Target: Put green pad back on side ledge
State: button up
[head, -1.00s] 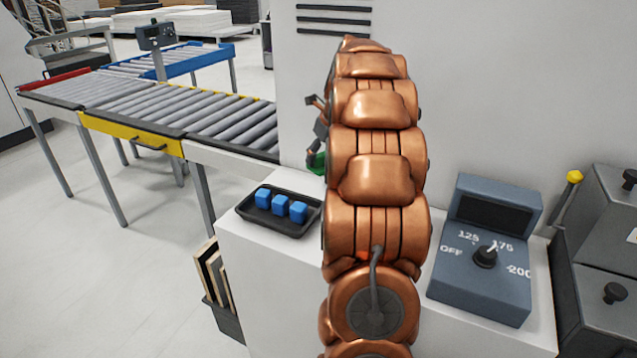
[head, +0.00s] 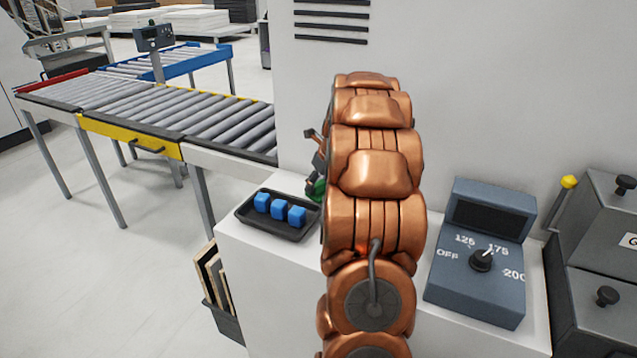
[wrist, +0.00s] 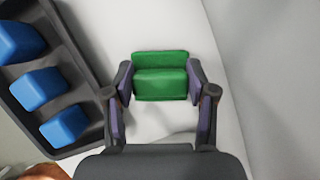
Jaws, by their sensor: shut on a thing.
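The green pad (wrist: 160,82) is between the two fingers of my gripper (wrist: 160,90) in the wrist view, with the fingers closed against its sides. In the head view only a small part of the green pad (head: 319,188) shows beside my copper arm, right of the black tray. The white ledge surface (wrist: 150,122) lies below the pad in the wrist view. I cannot tell whether the pad touches it. Most of my gripper is hidden behind my arm in the head view.
A black tray (head: 246,221) with blue cubes (head: 279,209) sits close left of the gripper. A grey control box (head: 478,285) with a dial stands to the right. A white wall (head: 480,90) rises behind. A roller conveyor (head: 200,120) is at the back left.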

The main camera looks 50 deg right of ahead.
jog(key=shift+f, duration=0.1)
jog(key=o, duration=1.1)
jog(key=b+v, duration=0.2)
jog(key=v, duration=1)
jog(key=shift+b, duration=0.4)
jog(key=s+a+f+n+g+y, duration=0.1)
jog(key=s+a+f+n+g, duration=0.15)
jog(key=a+n, duration=0.9)
jog(key=s+a+f+n+g+y, duration=0.1)
jog(key=s+a+n, duration=0.35)
jog(key=a, duration=1.25)
jog(key=s+a+f+n+g, duration=0.1)
jog(key=s+a+f+n, duration=0.1)
jog(key=s+a+n, duration=0.2)
jog(key=s+a+f+n+g+h, duration=0.1)
jog(key=s+a+f+n, duration=0.2)
jog(key=s+n, duration=0.5)
jog(key=s+a+f+n+g, duration=0.1)
jog(key=s+a+f+n, duration=0.1)
jog(key=s+a+n, duration=0.3)
jog(key=s+n, duration=0.2)
jog(key=n, duration=0.2)
jog(key=shift+a+f, duration=0.3)
jog(key=shift+a, duration=0.1)
